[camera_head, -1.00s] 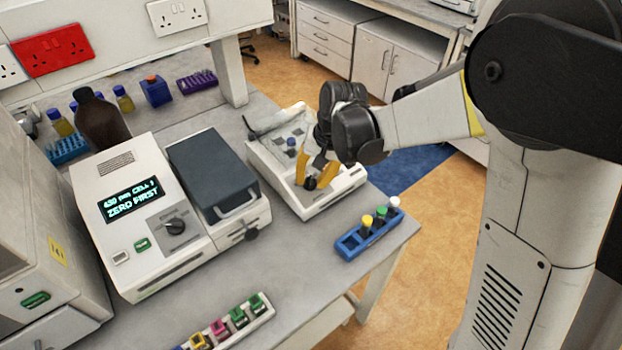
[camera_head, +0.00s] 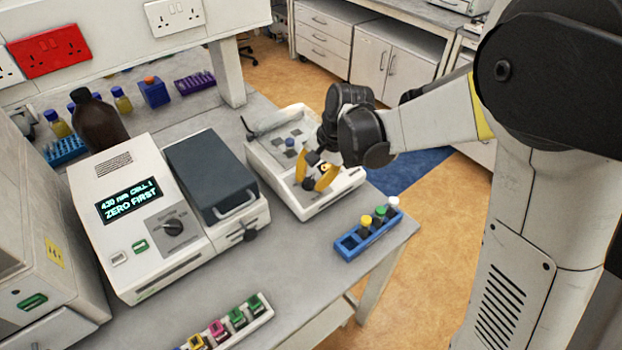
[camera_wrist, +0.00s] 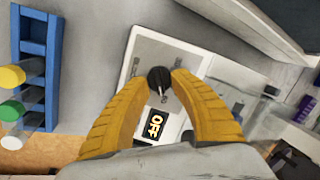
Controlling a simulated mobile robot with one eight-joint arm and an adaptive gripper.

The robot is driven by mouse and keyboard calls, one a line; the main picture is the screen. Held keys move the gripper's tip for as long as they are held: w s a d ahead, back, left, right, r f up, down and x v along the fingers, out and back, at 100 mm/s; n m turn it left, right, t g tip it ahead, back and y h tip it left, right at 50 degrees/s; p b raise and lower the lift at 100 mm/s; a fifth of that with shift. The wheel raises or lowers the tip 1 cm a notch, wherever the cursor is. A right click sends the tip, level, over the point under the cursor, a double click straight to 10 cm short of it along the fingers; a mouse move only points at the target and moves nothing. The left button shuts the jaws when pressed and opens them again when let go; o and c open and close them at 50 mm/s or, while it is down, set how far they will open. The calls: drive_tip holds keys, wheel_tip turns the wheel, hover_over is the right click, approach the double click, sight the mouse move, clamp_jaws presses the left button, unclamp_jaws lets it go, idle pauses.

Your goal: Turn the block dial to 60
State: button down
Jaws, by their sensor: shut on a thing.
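A small display (camera_wrist: 153,125) beside the dial reads OFF in yellow. My fingers hide part of the dial's surroundings, and its scale is too small to read.
A blue rack (camera_head: 350,245) with several capped tubes stands right of the block unit, near the bench edge. A white photometer (camera_head: 135,240) stands to the left. A strip of coloured vials (camera_head: 235,325) lies at the front. Bare bench separates these.

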drive_tip(key=c, duration=1.1)
unclamp_jaws()
drive_tip(key=shift+o, duration=0.2)
drive_tip(key=v, duration=1.2)
drive_tip(key=shift+s, duration=0.1)
drive_tip(key=s+d+n+t+h+b, duration=0.1)
drive_tip(key=s+d+n+t, duration=0.1)
drive_tip(key=s+d, duration=0.4)
drive_tip(key=s+d+n+t+h, duration=0.2)
drive_tip(key=s+d, duration=0.3)
drive_tip(key=s, duration=0.5)
drive_tip(key=shift+s+d+f+n+t+b, duration=0.15)
drive_tip(key=shift+s+d+n+t+b, duration=0.3)
drive_tip(key=shift+t, duration=0.45)
